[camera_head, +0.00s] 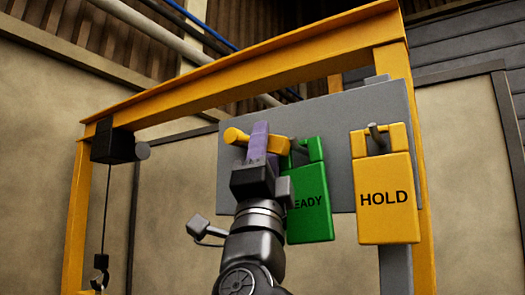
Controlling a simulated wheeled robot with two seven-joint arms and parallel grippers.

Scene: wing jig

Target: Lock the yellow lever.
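The yellow lever (236,137) is on the grey board, lying nearly level with its rounded end to the left. Its middle is hidden behind the purple fingers of my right gripper (259,138). The fingers point up and overlap the lever in the picture. They are seen nearly edge on, so I cannot tell whether they are open, shut or touching the lever. My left gripper is not in view.
A green READY tag (310,212) hangs right of my gripper, partly covered by it. A yellow HOLD tag (384,222) hangs farther right on the grey board (335,120). A yellow frame (250,68) surrounds them; a hook (101,263) hangs at left.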

